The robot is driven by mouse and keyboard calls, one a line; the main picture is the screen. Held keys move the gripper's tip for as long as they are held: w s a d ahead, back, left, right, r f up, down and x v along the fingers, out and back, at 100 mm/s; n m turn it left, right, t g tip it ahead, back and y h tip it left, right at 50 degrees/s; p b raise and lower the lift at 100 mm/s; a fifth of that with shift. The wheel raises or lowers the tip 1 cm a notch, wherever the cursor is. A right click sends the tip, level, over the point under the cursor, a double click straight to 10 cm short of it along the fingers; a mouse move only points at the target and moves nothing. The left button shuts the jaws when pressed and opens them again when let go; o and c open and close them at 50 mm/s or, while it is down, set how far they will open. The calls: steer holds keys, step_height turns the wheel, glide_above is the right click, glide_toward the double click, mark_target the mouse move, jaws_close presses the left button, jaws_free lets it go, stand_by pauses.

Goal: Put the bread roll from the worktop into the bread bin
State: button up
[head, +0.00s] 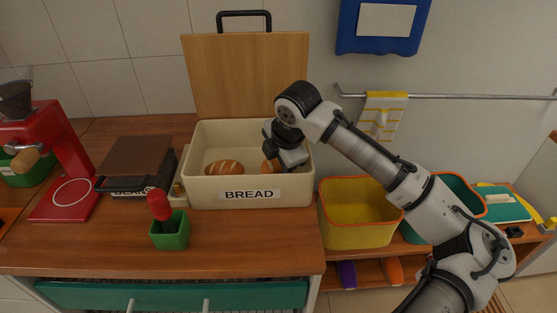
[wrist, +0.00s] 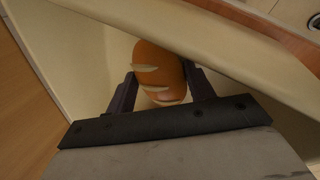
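The bread bin (head: 299,190) is a cream box labelled BREAD, with its wooden lid (head: 246,75) standing up open at the back. One bread roll with pale slashes (head: 224,168) lies inside at the left. My gripper (head: 275,161) is down inside the right part of the bin. A second roll (head: 267,167) is at its fingers, partly hidden by the gripper. In the wrist view this scored brown roll (wrist: 160,72) sits between the two fingers (wrist: 162,88), which appear to touch both its sides. Whether the roll touches the bin floor is unclear.
A green pot with a red-topped brush (head: 169,232) stands in front of the bin. A dark-lidded box (head: 137,160) and a red coffee machine (head: 60,165) are to its left. A yellow bin (head: 358,215) stands to the right. The front worktop is mostly clear.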

steer(key=b+v, duration=0.1)
steer(key=v, duration=1.1)
steer(key=shift+r, duration=0.1)
